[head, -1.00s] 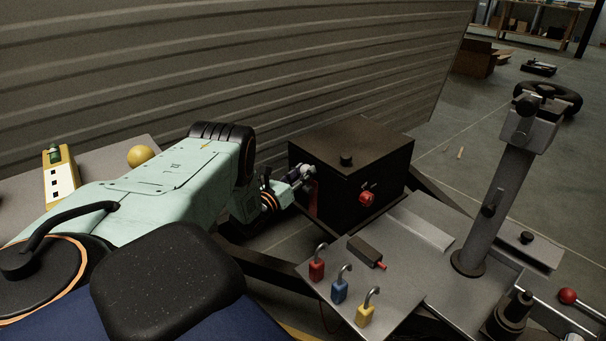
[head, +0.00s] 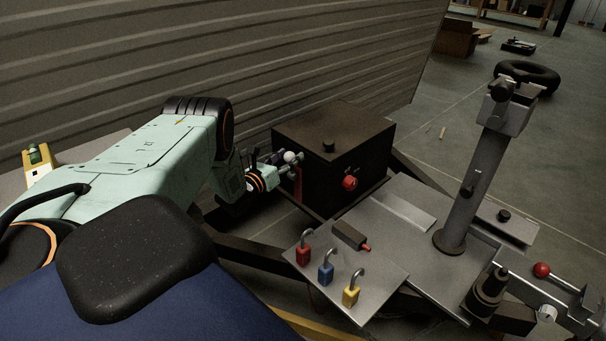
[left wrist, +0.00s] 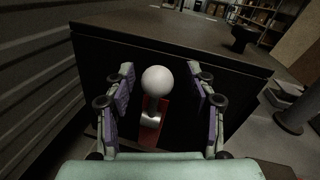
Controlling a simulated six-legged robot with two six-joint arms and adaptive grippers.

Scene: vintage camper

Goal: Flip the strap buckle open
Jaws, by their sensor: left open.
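The strap buckle has a white ball knob (left wrist: 157,80) on a short metal lever (left wrist: 151,119) over a red strap (left wrist: 147,137). It is on the side of a black box (head: 350,160). The red strap (head: 297,184) and the white knob (head: 290,157) also show in the head view. My left gripper (head: 287,161) is open at that side of the box. In the left wrist view its fingers (left wrist: 160,84) stand apart on either side of the knob, with gaps on both sides. My right gripper is not in view.
A metal plate with red (head: 304,256), blue (head: 326,273) and yellow (head: 351,295) padlocks lies nearer. A grey post (head: 470,190) rises at right. The corrugated wall (head: 230,60) runs behind the arm.

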